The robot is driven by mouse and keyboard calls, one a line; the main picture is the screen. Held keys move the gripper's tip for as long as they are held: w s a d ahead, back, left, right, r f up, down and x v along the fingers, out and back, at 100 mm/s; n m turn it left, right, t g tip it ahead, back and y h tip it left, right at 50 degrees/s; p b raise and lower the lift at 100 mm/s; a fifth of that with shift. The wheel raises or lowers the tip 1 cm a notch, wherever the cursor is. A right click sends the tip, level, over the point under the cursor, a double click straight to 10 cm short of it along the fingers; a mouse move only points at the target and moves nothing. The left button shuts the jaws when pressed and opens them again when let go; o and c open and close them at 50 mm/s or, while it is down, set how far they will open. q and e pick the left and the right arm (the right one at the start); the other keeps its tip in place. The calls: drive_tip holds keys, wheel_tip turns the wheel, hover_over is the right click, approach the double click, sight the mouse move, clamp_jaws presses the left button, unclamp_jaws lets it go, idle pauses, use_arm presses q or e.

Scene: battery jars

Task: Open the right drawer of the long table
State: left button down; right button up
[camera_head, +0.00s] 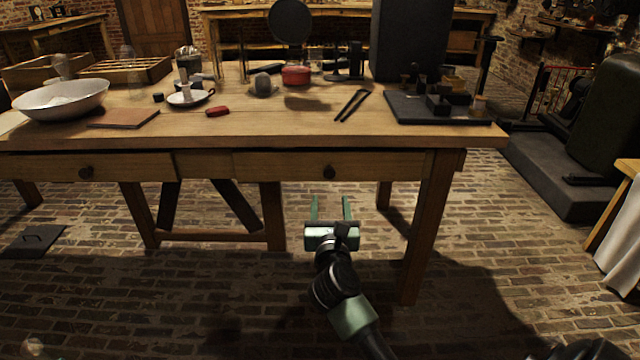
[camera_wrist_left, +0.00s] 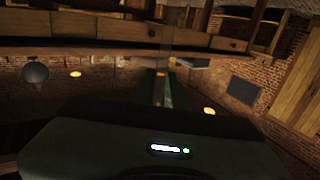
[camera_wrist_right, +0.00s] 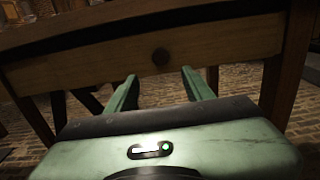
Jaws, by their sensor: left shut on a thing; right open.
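The long table (camera_head: 430,134) stands ahead with two drawers, both looking shut. The right drawer (camera_head: 270,165) has a dark round knob (camera_head: 329,172); in the right wrist view that knob (camera_wrist_right: 160,57) is ahead, between the lines of the fingers. My right gripper (camera_head: 331,205) is open and empty, its two green fingers pointing at the drawer from below and in front, apart from the knob. It also shows in the right wrist view (camera_wrist_right: 158,78). My left gripper (camera_wrist_left: 164,88) shows dimly in the left wrist view, shut on a narrow pale thing I cannot identify.
The left drawer (camera_head: 130,167) has its own knob (camera_head: 87,172). A white bowl (camera_head: 62,100), a red tin (camera_head: 296,75) and a dark board (camera_head: 420,108) stand on the tabletop. A table leg (camera_head: 425,230) is right of my right gripper.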

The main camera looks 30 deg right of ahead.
sight(329, 176)
drive_tip(key=b+x, duration=0.2)
drive_tip(key=x, duration=0.9)
drive_tip(key=shift+s+d, duration=0.1)
clamp_jaws()
idle(1.1)
